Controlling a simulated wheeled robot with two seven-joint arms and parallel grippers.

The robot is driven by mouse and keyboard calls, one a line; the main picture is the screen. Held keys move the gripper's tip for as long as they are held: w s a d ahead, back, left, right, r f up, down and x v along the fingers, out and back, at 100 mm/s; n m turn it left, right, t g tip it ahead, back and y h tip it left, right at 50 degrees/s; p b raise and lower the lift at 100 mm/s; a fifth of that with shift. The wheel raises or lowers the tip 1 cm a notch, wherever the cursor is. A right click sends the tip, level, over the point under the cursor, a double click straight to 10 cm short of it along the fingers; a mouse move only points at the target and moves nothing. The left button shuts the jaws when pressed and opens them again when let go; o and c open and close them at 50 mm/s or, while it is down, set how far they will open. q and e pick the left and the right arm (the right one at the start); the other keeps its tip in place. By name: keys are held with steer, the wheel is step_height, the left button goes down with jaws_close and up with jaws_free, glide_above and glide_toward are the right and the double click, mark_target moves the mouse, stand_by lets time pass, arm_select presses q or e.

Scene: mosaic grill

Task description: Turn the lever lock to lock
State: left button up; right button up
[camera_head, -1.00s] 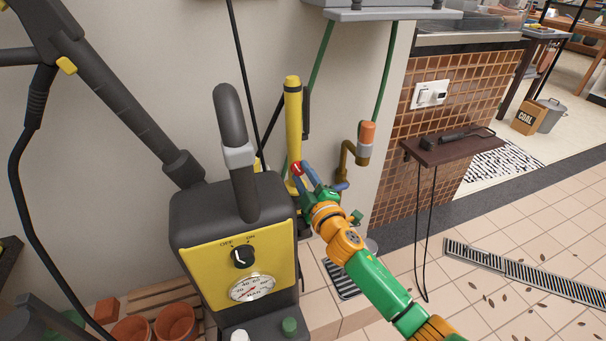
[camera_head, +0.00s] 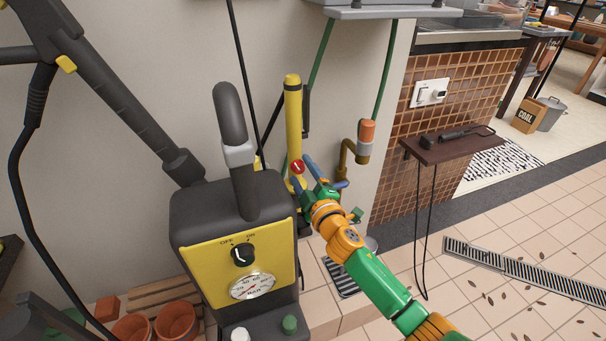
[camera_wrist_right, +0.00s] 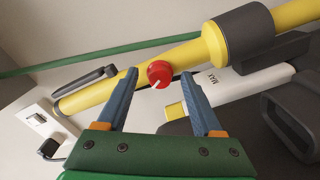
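The red round lock knob (camera_head: 297,167) with a white pointer mark sits on the side of an upright yellow tube (camera_head: 292,120) behind the pressure washer. In the right wrist view the knob (camera_wrist_right: 159,74) lies between my two blue fingers, with its white mark pointing down-left. My right gripper (camera_wrist_right: 160,78) is open, one finger on each side of the knob with a visible gap to each. In the head view my right gripper (camera_head: 300,172) reaches the knob from the lower right. My left gripper is not in view.
The black and yellow pressure washer (camera_head: 215,265) stands left of my right arm, its grey handle (camera_head: 232,125) rising close by. A brass tap with an orange top (camera_head: 366,132) is on the wall to the right. A small brown shelf (camera_head: 455,148) juts out further right.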

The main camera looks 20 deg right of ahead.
arm_select(q)
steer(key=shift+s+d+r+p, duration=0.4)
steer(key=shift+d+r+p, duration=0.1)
steer(key=shift+p, duration=0.05)
arm_select(e)
steer(key=s, duration=0.7)
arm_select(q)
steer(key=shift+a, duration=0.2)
arm_select(e)
steer(key=shift+s+d, duration=0.1)
